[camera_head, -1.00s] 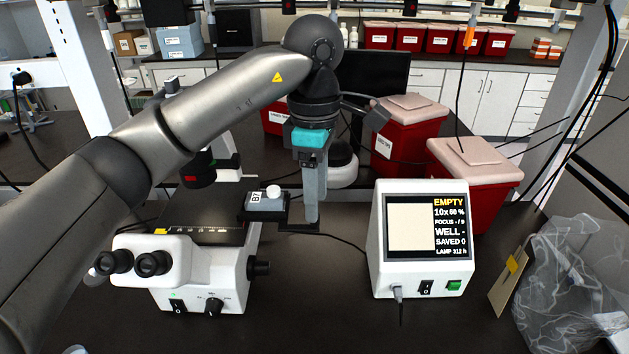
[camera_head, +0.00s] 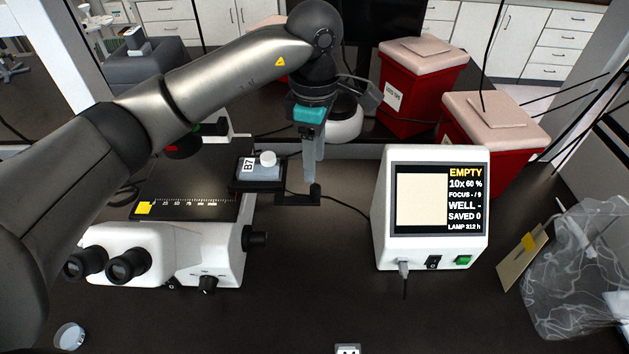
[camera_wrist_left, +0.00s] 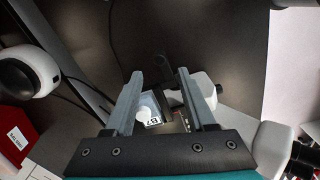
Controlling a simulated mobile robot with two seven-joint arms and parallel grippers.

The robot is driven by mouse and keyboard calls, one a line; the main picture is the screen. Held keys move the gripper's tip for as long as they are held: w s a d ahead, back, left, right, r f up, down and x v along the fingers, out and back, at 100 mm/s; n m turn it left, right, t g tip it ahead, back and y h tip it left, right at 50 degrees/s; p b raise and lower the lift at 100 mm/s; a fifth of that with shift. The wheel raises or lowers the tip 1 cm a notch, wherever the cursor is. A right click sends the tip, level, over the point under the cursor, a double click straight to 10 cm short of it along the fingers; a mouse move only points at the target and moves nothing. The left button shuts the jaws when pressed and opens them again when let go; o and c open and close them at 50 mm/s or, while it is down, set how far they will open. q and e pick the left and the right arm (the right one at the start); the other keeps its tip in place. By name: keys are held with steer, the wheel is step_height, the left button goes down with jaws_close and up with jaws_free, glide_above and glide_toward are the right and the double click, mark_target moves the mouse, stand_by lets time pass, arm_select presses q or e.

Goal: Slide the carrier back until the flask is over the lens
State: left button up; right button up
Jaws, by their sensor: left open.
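The flask (camera_head: 262,162), a small pale block with a white cap and a "B7" label, sits in the black carrier (camera_head: 270,186). The carrier is at the right edge of the microscope's black stage (camera_head: 180,190), with a dark bar and upright knob (camera_head: 315,194) at its right end. My left gripper (camera_head: 312,180) points down at this knob, right of the flask; I cannot tell if it touches. In the left wrist view my left gripper (camera_wrist_left: 160,76) is open, with the flask (camera_wrist_left: 150,112) showing between its fingers. I cannot see the lens. My right gripper is not in view.
A monitor box (camera_head: 435,210) reading "EMPTY" is on the right. Red bins (camera_head: 415,95) stand behind, and a clear bag (camera_head: 575,270) lies at far right.

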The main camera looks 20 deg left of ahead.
mark_target(315, 186)
arm_select(q)
step_height(315, 186, down, 8)
steer(key=shift+r+p, duration=0.2)
steer(key=shift+p, duration=0.4)
steer(key=shift+c, duration=0.2)
jaws_close()
stand_by(0.8)
